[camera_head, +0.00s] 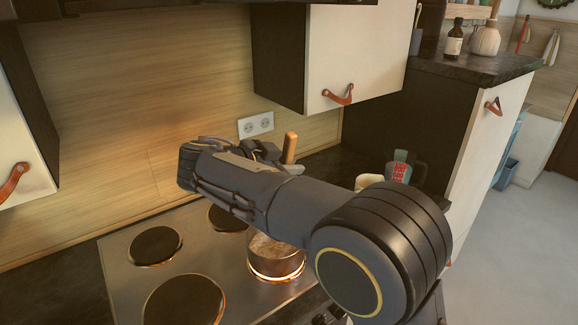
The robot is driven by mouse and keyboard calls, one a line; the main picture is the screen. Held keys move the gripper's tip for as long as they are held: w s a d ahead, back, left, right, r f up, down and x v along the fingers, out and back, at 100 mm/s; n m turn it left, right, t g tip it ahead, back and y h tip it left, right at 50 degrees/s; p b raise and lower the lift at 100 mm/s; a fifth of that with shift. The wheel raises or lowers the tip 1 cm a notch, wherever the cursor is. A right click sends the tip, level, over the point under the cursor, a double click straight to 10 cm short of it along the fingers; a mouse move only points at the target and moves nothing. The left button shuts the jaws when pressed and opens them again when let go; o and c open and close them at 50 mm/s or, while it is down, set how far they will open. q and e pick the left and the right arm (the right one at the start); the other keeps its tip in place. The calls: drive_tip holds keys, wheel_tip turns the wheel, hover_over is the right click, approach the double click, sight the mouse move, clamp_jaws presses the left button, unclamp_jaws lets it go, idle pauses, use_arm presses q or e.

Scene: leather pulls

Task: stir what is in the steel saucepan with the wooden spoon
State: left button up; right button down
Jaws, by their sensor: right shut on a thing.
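The steel saucepan (276,268) stands on the front right burner of the hob. Its upper rim is partly hidden by my right arm, and something brownish shows inside. The wooden spoon (290,146) shows only as the top of its upright handle behind my right forearm; its lower part is hidden, so I cannot tell whether it is in the pan. My right gripper (288,167) is shut on the spoon handle, mostly hidden behind the arm. My left gripper is not in view.
The steel hob (225,262) has several dark burners; the one under the pan glows orange. A mug with red lettering (399,168) and a pale container (368,182) stand on the dark counter to the right. A wall cabinet (355,55) hangs above.

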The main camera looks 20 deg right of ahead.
wheel_tip(320, 180, down, 12)
drive_tip(key=b, duration=0.9)
drive_tip(key=shift+w+a+r, duration=0.15)
drive_tip(key=shift+w+r, duration=0.1)
drive_tip(key=shift+w, duration=0.15)
drive_tip(key=shift+b, duration=0.35)
